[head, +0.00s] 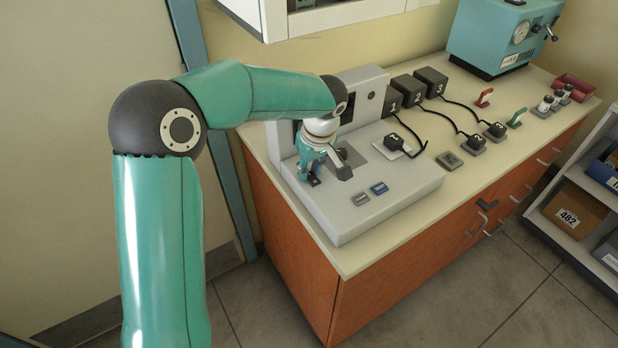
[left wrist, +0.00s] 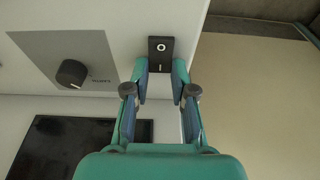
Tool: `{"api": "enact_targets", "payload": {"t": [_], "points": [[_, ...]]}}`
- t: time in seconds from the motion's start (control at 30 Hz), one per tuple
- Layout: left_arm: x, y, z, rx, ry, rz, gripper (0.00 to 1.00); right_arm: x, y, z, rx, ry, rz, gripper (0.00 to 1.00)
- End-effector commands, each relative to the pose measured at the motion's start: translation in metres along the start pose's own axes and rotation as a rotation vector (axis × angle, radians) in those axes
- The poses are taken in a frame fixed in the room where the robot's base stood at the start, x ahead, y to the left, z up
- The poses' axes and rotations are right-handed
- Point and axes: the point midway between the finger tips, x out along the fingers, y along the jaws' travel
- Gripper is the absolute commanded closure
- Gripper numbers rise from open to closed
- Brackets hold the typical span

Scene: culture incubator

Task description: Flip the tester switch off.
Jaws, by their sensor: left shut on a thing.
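The tester (head: 400,198) is a light grey instrument with an upright back, standing at the near left end of the counter. Its switch (left wrist: 160,48) is a small black rocker with a white ring mark and a short line mark, on the tester's flat top. My left gripper (head: 312,178) reaches down over the left part of the tester. In the left wrist view its fingertips (left wrist: 160,72) stand on either side of the switch's lower end and are closed on it. The switch is mostly hidden in the head view. My right gripper is not in view.
A black knob (left wrist: 71,73) sits on a grey panel beside the switch. A dark screen (left wrist: 70,148) is on the tester's upright part. Blue and grey buttons (head: 379,188) lie at the tester's front. Black numbered blocks (head: 432,82) with cables stand behind it.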

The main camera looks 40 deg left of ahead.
Motion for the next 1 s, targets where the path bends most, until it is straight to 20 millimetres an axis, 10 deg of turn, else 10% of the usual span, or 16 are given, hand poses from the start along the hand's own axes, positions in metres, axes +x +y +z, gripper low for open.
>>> {"api": "enact_targets", "payload": {"t": [0.4,0.43,0.57,1.0], "points": [[-0.001,0.001,0.002,0.0,0.034,0.003,1.0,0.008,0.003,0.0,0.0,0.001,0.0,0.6],[-0.001,0.001,0.002,0.0,0.034,0.003,0.72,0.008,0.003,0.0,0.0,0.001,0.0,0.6],[-0.001,0.001,0.002,0.0,0.033,0.003,0.5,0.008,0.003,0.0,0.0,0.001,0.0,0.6],[-0.009,0.002,0.002,0.0,0.034,0.005,0.5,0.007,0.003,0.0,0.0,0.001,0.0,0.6]]}}
